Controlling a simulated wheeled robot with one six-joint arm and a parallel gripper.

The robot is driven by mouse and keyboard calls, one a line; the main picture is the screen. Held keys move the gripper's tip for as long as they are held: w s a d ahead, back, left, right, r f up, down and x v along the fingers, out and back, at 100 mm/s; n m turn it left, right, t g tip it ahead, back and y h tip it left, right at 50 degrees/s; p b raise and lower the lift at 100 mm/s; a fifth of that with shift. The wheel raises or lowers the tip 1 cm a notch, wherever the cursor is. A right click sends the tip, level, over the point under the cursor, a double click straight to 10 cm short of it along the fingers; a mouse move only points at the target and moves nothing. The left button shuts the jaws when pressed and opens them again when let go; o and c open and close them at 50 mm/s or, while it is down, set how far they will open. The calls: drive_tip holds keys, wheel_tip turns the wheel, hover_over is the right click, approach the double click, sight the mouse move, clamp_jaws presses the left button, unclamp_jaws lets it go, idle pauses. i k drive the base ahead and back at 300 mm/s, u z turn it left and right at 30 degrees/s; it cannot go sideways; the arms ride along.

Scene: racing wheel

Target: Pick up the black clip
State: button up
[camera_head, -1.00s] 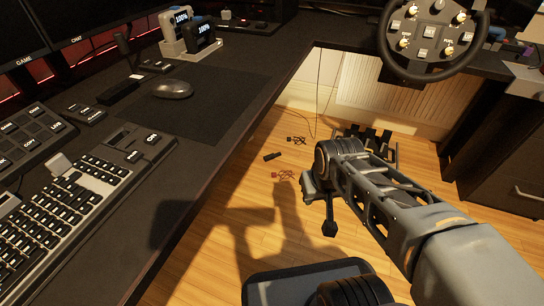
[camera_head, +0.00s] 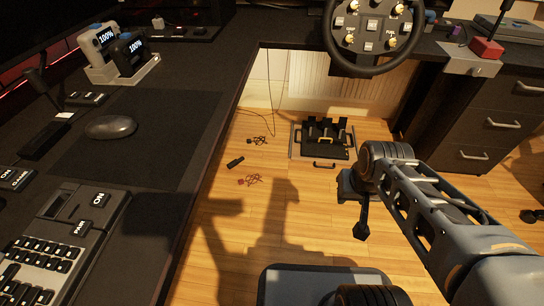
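A small black piece (camera_head: 235,162) lies on the wooden floor to the right of the desk edge; it may be the black clip, but it is too small to be sure.
A black pedal set (camera_head: 325,137) stands on the floor at the back, with a small black handle-like piece (camera_head: 324,165) before it. A steering wheel (camera_head: 372,30) is mounted above. The desk (camera_head: 165,215) fills the left and a drawer cabinet (camera_head: 480,120) the right. Open floor lies between.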

sight(236, 162)
drive_tip(key=z, duration=1.35)
drive_tip(key=i, duration=1.4)
drive_tip(key=u, duration=3.05)
drive_tip(key=i, duration=1.5)
